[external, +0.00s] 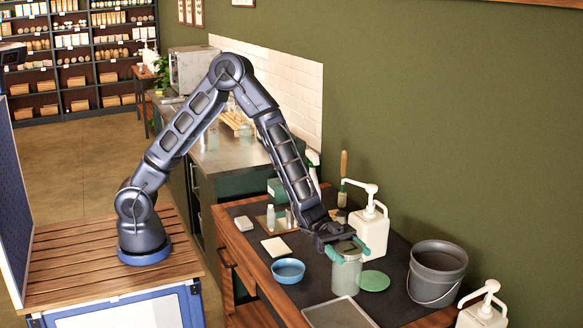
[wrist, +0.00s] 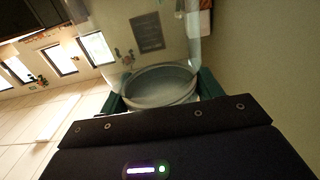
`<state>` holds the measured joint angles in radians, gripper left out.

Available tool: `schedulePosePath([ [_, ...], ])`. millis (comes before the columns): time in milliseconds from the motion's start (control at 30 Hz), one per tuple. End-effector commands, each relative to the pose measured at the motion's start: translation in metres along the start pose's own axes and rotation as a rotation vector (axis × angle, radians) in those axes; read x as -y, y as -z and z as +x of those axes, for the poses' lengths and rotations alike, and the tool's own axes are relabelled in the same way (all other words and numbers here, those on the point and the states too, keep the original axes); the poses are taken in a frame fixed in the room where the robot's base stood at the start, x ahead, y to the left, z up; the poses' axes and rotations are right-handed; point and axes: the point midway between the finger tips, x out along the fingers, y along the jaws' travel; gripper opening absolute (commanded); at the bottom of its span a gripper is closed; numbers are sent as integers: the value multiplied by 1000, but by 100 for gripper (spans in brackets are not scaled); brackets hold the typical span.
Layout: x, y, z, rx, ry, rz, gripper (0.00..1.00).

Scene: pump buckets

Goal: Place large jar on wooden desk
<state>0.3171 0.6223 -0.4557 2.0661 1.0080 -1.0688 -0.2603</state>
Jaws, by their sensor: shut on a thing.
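My gripper (external: 347,249) is shut on a large clear glass jar (external: 346,276), with its teal fingers on either side of the jar's top. The jar looks upright in the external view. It is over the dark-topped wooden desk (external: 252,264); I cannot tell whether its base touches the top.
A blue bowl (external: 288,270) stands left of the jar, and a green disc (external: 374,281) lies close on its right. A tray (external: 339,314) is in front. A dark bucket (external: 437,272) and white pump bottles (external: 371,232) stand right and behind.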

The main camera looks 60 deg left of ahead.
Motion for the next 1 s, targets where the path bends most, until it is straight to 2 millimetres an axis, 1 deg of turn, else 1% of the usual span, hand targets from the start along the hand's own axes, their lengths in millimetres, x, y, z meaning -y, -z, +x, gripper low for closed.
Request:
schedulePosePath([
  [33, 0, 13, 0, -2, 0, 5, 13],
  [100, 0, 26, 0, -1, 1, 4, 13],
  [300, 0, 55, 0, -1, 0, 3, 13],
  [500, 0, 66, 0, -1, 0, 1, 13],
  [733, 2, 68, -2, 0, 7, 1, 13],
  [767, 5, 68, -4, 0, 14, 1, 13],
  [867, 20, 69, -16, 1, 62, 1, 13],
  [967, 46, 74, -40, 1, 145, 2, 13],
  [1000, 58, 76, -51, 0, 186, 3, 13],
])
